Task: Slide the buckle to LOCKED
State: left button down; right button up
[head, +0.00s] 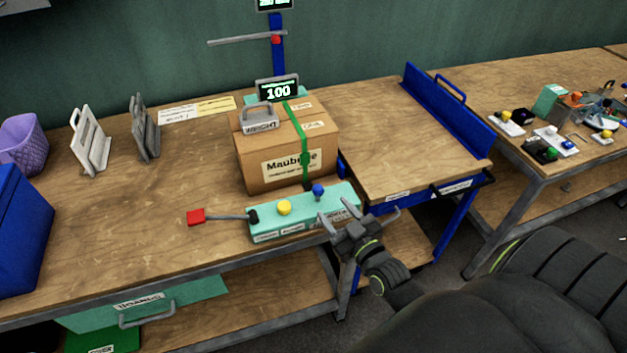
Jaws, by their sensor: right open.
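A brown cardboard box (275,170) stands on the wooden workbench with a green strap (298,130) over its top and down its front. A small dark piece (308,186) sits low on the strap and may be the buckle; I cannot read a LOCKED mark. A teal control box (302,214) in front carries a yellow knob (284,208) and a blue knob (318,190). My right gripper (360,214) is open and empty at the control box's right end, apart from the strap; whether it touches the control box is unclear. My left gripper is out of view.
A grey weight (260,118) rests on the cardboard box. A red-ended lever (196,216) sticks out left of the control box. A display reading 100 (278,91) stands behind. A blue-railed table (400,150) is to the right. The bench's left middle is clear.

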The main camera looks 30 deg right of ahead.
aim_at(318, 194)
jog(key=w, duration=0.5)
jog(key=w+p, duration=0.1)
jog(key=w, duration=0.4)
jog(key=shift+w+d, duration=0.2)
jog(key=shift+w, duration=0.05)
